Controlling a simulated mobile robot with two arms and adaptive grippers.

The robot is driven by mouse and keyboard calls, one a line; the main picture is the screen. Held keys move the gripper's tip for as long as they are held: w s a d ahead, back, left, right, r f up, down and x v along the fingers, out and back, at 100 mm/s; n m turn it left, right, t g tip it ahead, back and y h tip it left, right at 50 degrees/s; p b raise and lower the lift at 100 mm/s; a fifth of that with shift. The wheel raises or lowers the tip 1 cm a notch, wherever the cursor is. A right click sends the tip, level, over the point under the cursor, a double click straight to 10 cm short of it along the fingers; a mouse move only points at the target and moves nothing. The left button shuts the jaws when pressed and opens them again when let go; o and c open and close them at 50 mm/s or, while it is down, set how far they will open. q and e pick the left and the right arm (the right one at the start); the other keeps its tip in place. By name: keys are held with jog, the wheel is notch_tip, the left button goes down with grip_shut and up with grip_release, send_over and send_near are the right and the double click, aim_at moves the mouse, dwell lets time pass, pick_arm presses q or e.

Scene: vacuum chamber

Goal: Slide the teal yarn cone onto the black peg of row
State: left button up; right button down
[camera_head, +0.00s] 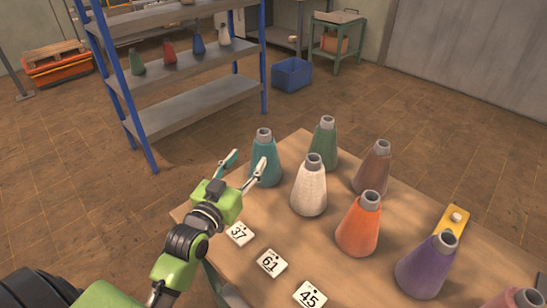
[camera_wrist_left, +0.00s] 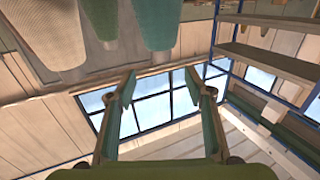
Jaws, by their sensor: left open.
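The teal yarn cone (camera_head: 267,172) stands upright at the far left of the wooden table (camera_head: 192,212), with a grey tube end on top. My left gripper (camera_head: 249,158) is open beside it, and one finger overlaps the cone in the head view. In the left wrist view, the teal cone (camera_wrist_left: 157,22) hangs into the top of the picture, beyond the open fingers (camera_wrist_left: 160,88) and roughly in line with the gap between them. Nothing is held. I cannot make out a black peg in either view. My right gripper is out of view.
White (camera_head: 309,189), green (camera_head: 324,143), brown (camera_head: 373,170), orange (camera_head: 358,228) and purple (camera_head: 427,266) cones stand close by. A blue-post shelf (camera_head: 190,98) with several cones stands behind.

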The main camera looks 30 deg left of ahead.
aim_at(261, 138)
pick_arm(q)
jog(key=w, duration=0.6)
jog(key=shift+w+a+r+p, duration=0.15)
jog(key=shift+w+a+p, duration=0.15)
jog(key=shift+p, duration=0.1)
jog(key=shift+w, duration=0.25)
jog(key=shift+w+r, duration=0.1)
jog(key=shift+w, duration=0.35)
jog(key=w+p, duration=0.1)
jog(key=w, duration=0.3)
jog(key=shift+w+a, duration=0.15)
jog(key=shift+w, duration=0.05)
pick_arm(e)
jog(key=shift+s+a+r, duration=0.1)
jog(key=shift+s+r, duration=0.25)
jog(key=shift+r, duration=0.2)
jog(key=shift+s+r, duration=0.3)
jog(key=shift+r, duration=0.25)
pick_arm(q)
jog(key=shift+s, duration=0.1)
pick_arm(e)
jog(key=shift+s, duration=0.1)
pick_arm(q)
grip_shut()
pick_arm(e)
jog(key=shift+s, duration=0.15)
